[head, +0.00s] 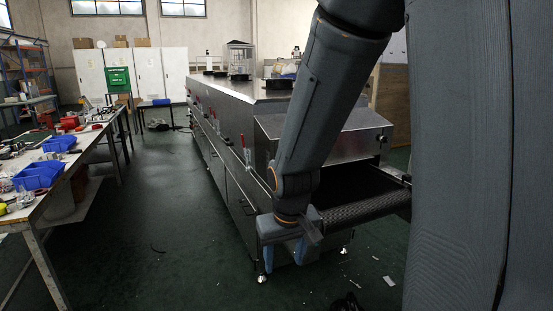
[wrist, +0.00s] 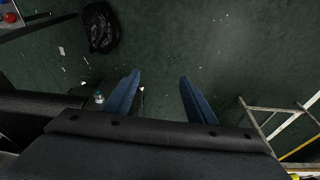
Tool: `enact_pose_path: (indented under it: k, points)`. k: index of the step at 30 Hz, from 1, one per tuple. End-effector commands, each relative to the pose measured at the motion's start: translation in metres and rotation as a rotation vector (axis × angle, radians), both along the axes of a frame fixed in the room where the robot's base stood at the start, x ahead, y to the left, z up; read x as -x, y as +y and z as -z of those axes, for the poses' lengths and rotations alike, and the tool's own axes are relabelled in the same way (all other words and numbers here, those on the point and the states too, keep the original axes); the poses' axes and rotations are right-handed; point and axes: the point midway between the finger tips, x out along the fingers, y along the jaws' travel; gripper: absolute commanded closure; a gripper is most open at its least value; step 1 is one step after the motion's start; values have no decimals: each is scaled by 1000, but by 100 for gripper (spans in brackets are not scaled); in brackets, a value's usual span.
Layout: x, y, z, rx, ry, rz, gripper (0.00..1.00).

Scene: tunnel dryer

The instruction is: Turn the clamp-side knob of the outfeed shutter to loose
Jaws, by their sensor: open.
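The tunnel dryer (head: 240,115) is a long metal housing in the middle of the head view. At its near end is a sloped metal hood (head: 345,147) above a dark conveyor belt (head: 365,208). A small dark knob (head: 382,139) shows on the hood's right side. My arm hides the hood's left part, and I cannot tell which knob is the clamp-side one or how it is set. My gripper (head: 284,262) points down, open and empty, in front of the dryer's near left corner, apart from the knob. Its blue fingers also show in the wrist view (wrist: 158,76).
A long workbench (head: 60,185) with blue bins (head: 38,175) runs along the left. Green floor (head: 150,230) is free between bench and dryer. The wrist view shows a black bag (wrist: 101,28) on the floor and a ladder-like frame (wrist: 282,122) at right. Litter is scattered about.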

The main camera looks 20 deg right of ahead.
Motion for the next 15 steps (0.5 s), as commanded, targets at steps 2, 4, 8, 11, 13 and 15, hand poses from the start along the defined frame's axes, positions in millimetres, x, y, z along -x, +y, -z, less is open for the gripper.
enact_pose_path:
  k: [2,4,8,11,13,15]
  points:
    - [-68,-29,2,22,-142,25,49]
    - [-131,-57,-1,39,-291,37,49]
    - [-236,-111,-15,59,-570,42,49]
    - [-299,-152,-29,59,-778,31,49]
    - [-333,-176,-38,50,-913,14,49]
    - [-357,-198,-46,39,-1035,-6,49]
